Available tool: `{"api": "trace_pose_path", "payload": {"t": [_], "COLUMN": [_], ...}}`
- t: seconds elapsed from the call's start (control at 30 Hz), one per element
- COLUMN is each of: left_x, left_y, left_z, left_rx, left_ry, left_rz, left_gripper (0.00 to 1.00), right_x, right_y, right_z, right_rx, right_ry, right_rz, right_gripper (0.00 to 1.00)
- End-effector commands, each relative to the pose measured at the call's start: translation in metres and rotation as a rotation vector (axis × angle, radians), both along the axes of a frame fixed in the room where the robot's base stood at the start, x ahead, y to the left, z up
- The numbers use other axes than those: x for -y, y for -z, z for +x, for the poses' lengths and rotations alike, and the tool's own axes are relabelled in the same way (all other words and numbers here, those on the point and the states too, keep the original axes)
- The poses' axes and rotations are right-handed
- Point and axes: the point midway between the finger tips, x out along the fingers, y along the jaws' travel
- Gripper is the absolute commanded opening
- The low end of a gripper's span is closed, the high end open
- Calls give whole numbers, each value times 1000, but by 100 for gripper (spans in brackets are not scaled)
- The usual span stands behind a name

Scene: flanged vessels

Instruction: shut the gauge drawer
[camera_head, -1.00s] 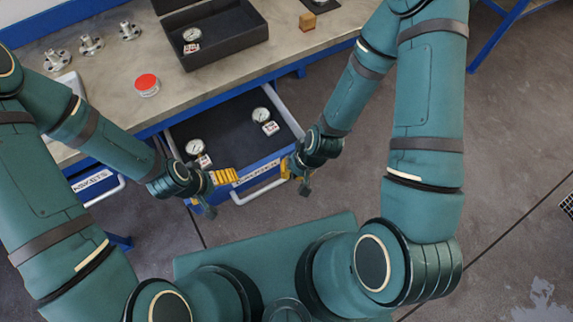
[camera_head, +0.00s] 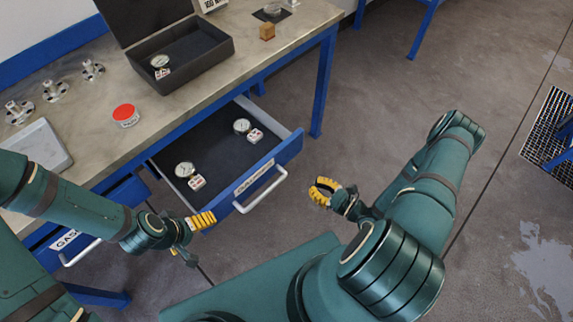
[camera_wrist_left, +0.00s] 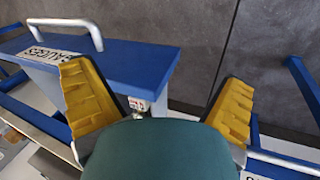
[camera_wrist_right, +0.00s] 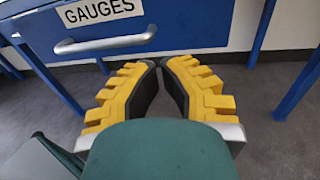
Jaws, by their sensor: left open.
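The gauge drawer (camera_head: 291,149) stands pulled out under the bench, with a dark liner and two dial gauges, (camera_head: 184,169) and (camera_head: 242,126), each beside a small tag. Its blue front carries a GAUGES label and a pale bar handle (camera_head: 262,191); the handle also shows in the right wrist view (camera_wrist_right: 105,43). My left gripper (camera_head: 207,219) is open and empty by the drawer's front left corner; whether it touches is unclear. My right gripper (camera_head: 322,190) is shut and empty, to the right of the handle and clear of it, its fingertips together in the right wrist view (camera_wrist_right: 161,62).
A second drawer handle (camera_head: 82,252) sits to the left, below the bench. Floor to the right is open.

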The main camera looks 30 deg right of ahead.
Motion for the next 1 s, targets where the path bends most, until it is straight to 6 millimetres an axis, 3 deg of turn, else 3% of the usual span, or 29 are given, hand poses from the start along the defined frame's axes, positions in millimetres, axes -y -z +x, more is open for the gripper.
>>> {"api": "trace_pose_path", "payload": {"t": [0.1, 0.2, 0.37, 0.8, 1.0], "left_x": [0, 0, 1, 1, 1], "left_y": [1, 1, 2, 9, 11], "left_z": [-1, -1, -1, -3, -4], "left_rx": [-2, -1, -1, -6, -8], "left_ry": [2, 2, 3, 6, 6], "left_rz": [0, -1, -1, -2, -2], "left_gripper": [98, 98, 98, 98, 98], "right_x": [24, 27, 20, -9, -17], "right_y": [6, 7, 7, 7, 7], "right_z": [-2, 1, 20, 99, 121], "right_rx": [17, 22, 24, 24, 23], "right_ry": [120, 146, 141, 138, 139], "right_rz": [0, -2, -1, 0, -1], "right_gripper": [0, 0, 0, 0, 0]}}
